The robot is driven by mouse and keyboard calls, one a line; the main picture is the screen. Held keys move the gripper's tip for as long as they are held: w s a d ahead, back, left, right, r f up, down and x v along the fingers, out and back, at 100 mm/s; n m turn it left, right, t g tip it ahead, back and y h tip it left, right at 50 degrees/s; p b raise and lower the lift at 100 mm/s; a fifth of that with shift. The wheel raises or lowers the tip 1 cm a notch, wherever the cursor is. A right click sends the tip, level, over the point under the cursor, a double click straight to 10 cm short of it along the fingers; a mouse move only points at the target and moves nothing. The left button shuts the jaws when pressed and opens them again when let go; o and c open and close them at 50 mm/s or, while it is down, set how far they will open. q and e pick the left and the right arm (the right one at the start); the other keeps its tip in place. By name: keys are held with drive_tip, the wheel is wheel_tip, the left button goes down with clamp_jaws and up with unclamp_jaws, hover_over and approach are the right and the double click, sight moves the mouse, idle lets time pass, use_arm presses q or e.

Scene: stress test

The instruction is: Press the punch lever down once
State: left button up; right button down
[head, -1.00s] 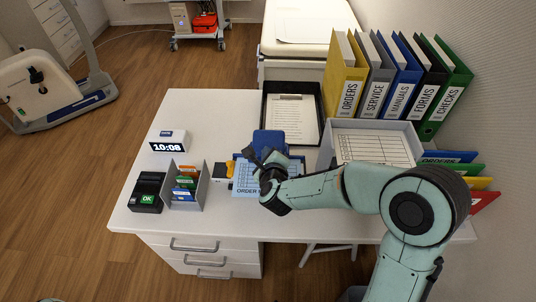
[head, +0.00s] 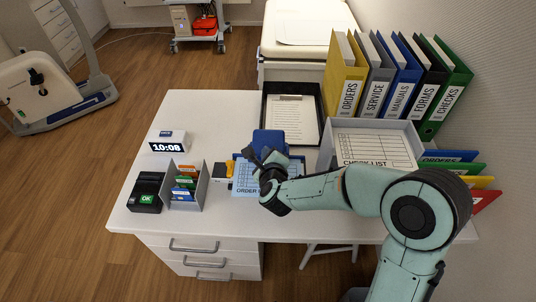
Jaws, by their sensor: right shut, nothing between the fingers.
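The blue punch (head: 270,139) stands on the white desk in the head view, near the middle. A light blue order sheet (head: 245,178) lies in front of it, on a darker blue backing. My right gripper (head: 262,158) is shut and empty. It is in front of the punch and over the sheet, and it hides the punch's lower part. I cannot tell whether it touches the lever. My left gripper is not in view.
A clock (head: 168,142), a card reader (head: 146,192) and a card rack (head: 187,185) stand on the left. Behind are a clipboard tray (head: 265,104) and upright binders (head: 345,80). A checklist tray (head: 411,132) lies right. The desk's front left (head: 180,225) is clear.

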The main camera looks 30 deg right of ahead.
drive_tip(key=shift+s+d+f, duration=0.2)
drive_tip(key=shift+f, duration=0.4)
drive_tip(key=shift+w+r+p, duration=0.15)
drive_tip(key=shift+r+p, duration=0.2)
drive_tip(key=shift+r, duration=0.2)
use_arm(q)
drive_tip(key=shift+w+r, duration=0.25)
use_arm(e)
drive_tip(key=shift+r, duration=0.2)
